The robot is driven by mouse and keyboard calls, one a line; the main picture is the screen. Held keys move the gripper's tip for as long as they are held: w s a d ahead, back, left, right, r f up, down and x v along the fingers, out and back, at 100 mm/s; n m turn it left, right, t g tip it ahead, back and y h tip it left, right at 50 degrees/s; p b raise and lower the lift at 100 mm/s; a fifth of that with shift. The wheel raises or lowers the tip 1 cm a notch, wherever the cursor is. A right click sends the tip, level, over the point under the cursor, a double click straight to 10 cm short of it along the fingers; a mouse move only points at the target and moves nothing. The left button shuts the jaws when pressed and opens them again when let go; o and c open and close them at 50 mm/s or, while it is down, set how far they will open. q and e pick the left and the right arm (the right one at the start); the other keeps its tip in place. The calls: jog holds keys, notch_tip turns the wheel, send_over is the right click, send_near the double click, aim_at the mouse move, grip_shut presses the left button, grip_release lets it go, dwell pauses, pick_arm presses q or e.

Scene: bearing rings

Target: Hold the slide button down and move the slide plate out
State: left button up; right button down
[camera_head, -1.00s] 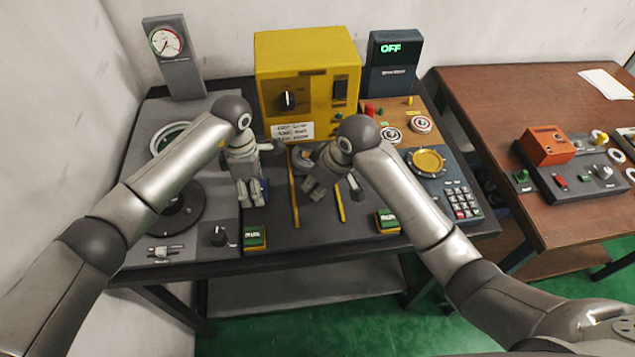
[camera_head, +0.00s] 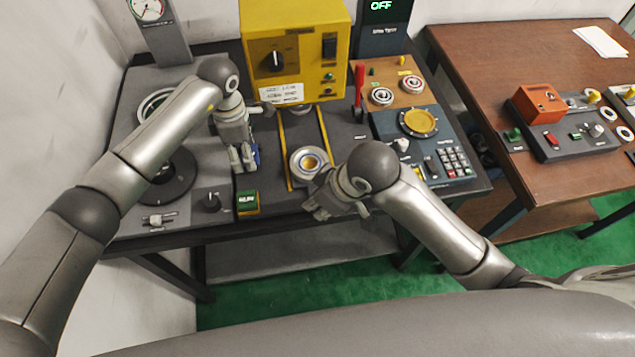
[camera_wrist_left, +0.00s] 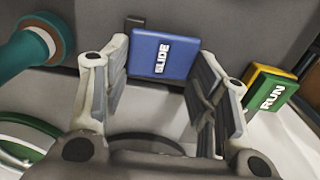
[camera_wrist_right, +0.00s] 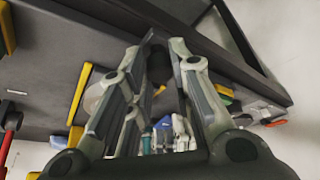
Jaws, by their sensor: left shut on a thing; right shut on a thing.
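The blue SLIDE button (camera_wrist_left: 163,56) sits between the two fingers of my left gripper (camera_wrist_left: 163,85) in the left wrist view. In the head view my left gripper (camera_head: 243,158) covers most of it. The pale slide plate (camera_head: 297,171), carrying a bearing ring (camera_head: 311,161) with a gold centre, lies between two yellow rails near the table's front. My right gripper (camera_head: 318,209) is in front of the plate. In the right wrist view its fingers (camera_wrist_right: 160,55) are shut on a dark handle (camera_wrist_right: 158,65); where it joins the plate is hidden.
A yellow machine (camera_head: 295,45) stands behind the rails. The green RUN button (camera_head: 247,202) is just right of my left gripper. A keypad (camera_head: 455,160) and a yellow round dial (camera_head: 418,122) are on the right. A brown table (camera_head: 480,60) stands further right.

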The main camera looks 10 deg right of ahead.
pick_arm(q)
jog(key=shift+s+a+f, duration=0.1)
jog(key=shift+f, duration=0.1)
pick_arm(e)
jog(key=shift+s, duration=0.45)
pick_arm(q)
jog(key=shift+r, duration=0.1)
pick_arm(e)
jog(key=c, duration=1.3)
grip_release()
jog(key=shift+r, duration=0.1)
jog(key=shift+d+r, duration=0.15)
jog(key=shift+r, duration=0.15)
jog(key=v, duration=1.1)
